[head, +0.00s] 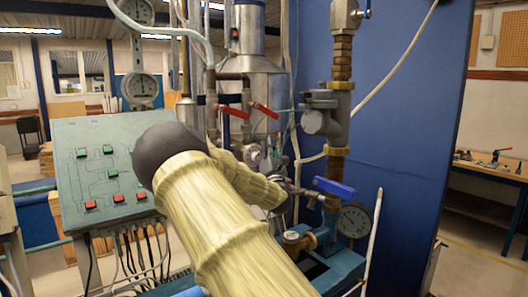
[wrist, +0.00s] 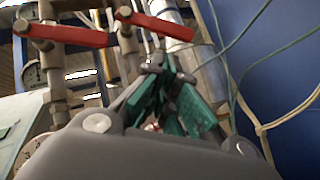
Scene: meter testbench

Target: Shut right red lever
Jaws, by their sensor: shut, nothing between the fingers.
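The right red lever (head: 265,110) is on a pipe in the middle of the head view, slanting down to the right. It also shows at the top of the wrist view (wrist: 155,24), again slanting down to the right. The left red lever (head: 234,111) is beside it and lies nearly level in the wrist view (wrist: 66,35). My gripper (wrist: 164,68) is shut and empty, with green finger pads. In the head view my arm hides most of the gripper.
A control panel (head: 105,170) with red and green buttons stands to the left. A blue lever (head: 334,187) and a pressure gauge (head: 354,220) are to the right. Thin hoses (wrist: 268,60) hang before the blue wall (head: 400,130). Vertical pipes crowd the area around the levers.

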